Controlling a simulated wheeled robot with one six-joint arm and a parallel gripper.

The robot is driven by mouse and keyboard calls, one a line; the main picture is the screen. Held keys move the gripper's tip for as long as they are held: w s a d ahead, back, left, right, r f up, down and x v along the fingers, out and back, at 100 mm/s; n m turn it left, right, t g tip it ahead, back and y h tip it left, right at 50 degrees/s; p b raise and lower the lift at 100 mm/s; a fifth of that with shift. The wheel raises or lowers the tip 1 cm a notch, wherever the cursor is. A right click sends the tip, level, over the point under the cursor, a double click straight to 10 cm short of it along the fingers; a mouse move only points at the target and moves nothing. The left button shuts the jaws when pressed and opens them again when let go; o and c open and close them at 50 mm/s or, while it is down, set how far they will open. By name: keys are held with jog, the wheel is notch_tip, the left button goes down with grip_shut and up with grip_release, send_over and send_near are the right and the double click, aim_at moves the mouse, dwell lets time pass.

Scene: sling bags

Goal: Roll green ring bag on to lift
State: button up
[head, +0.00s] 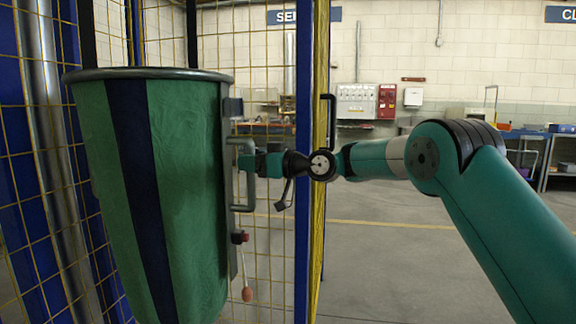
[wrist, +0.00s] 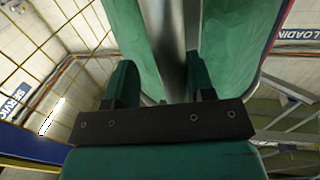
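The green ring bag (head: 185,180) hangs large at the left of the head view, green with a dark blue stripe and a grey metal ring rim (head: 150,74). A grey handle (head: 246,205) sticks out from a metal strip on its right side. My gripper (head: 252,164) is level with the handle's upper half, its fingertips at the handle. In the wrist view my gripper (wrist: 160,78) has its two green fingers apart, with grey metal (wrist: 168,40) between and beyond them. The fingers appear open; contact with the handle cannot be made out. The bag's bottom is out of frame.
A yellow wire mesh fence with a blue post (head: 303,230) stands right behind the bag and gripper. A red-knobbed lever (head: 240,237) with an orange ball (head: 247,294) hangs below the handle. Open grey floor (head: 400,270) lies to the right.

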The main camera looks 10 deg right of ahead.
jog(key=b+v, duration=0.2)
jog(key=v, duration=1.3)
jog(key=shift+d, duration=0.15)
jog(key=shift+s, duration=0.1)
